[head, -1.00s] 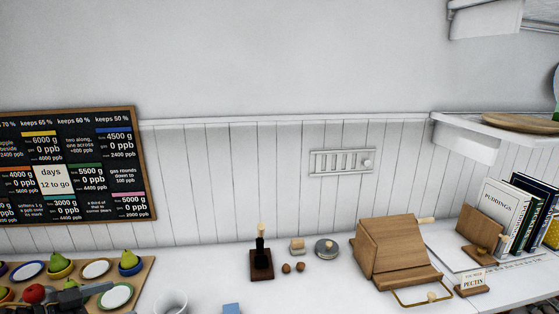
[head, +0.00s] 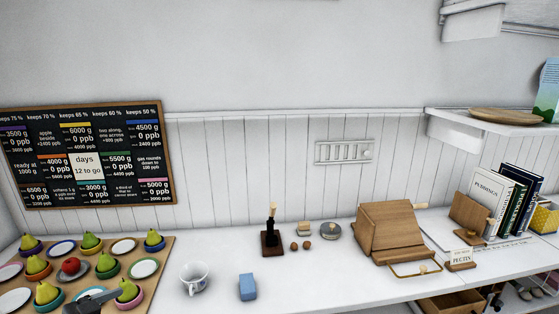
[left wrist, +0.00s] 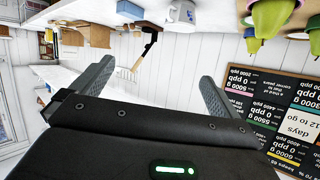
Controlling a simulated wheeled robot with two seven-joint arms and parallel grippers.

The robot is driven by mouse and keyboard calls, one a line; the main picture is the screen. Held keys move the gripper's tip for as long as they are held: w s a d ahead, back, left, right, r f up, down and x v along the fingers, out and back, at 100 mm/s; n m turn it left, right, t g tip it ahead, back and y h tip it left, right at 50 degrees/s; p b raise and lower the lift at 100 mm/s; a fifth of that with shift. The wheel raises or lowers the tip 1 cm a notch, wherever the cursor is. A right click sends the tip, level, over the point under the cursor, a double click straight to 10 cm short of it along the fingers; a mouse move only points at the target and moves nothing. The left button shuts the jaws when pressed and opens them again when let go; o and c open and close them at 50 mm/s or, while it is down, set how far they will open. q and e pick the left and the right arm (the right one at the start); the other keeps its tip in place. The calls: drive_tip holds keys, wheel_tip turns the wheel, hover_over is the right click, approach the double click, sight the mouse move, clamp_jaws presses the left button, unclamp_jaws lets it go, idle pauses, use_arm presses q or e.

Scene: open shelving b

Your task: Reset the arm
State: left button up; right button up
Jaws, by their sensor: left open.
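My left gripper (head: 92,302) is at the bottom left of the head view, over the near part of a wooden board (head: 158,262). In the left wrist view, which is upside down, my left gripper (left wrist: 157,72) has its two fingers wide apart with nothing between them. A pear (head: 128,290) in a pink bowl stands just right of the gripper in the head view. I cannot tell whether the gripper touches anything on the board. My right gripper is not in view.
The board holds several pears in coloured bowls, a red apple (head: 71,266) and empty plates. To its right stand a white mug (head: 194,280), a blue block (head: 247,287), a dark stand (head: 271,243) and a wooden bread box (head: 392,232). Counter between mug and block is clear.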

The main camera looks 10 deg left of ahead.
use_arm(q)
drive_tip(key=s+d+f+n+g+y, duration=0.1)
drive_tip(key=s+d+f+n+y, duration=0.15)
drive_tip(key=f, duration=0.45)
drive_tip(key=s+d+f+n+g+y, duration=0.1)
drive_tip(key=s+d+f+y, duration=0.25)
drive_tip(key=f, duration=0.25)
drive_tip(key=s+d+f+g+h, duration=0.2)
drive_tip(key=s+d+f+g, duration=0.55)
drive_tip(key=s+d, duration=0.5)
wheel_tip(320, 180, down, 28)
drive_tip(key=g+b, duration=0.1)
drive_tip(key=b, duration=0.2)
drive_tip(key=s+a+f+b, duration=0.1)
drive_tip(key=s+a+f, duration=0.1)
drive_tip(key=s+f, duration=0.6)
drive_tip(key=s+a+f+m+g+b, duration=0.1)
drive_tip(key=s+a+f, duration=0.1)
drive_tip(key=s+f, duration=0.6)
wheel_tip(320, 180, down, 2)
drive_tip(key=shift+s+a+f+y, duration=0.15)
drive_tip(key=shift+s+f+y, duration=0.1)
drive_tip(key=shift+s+y, duration=0.05)
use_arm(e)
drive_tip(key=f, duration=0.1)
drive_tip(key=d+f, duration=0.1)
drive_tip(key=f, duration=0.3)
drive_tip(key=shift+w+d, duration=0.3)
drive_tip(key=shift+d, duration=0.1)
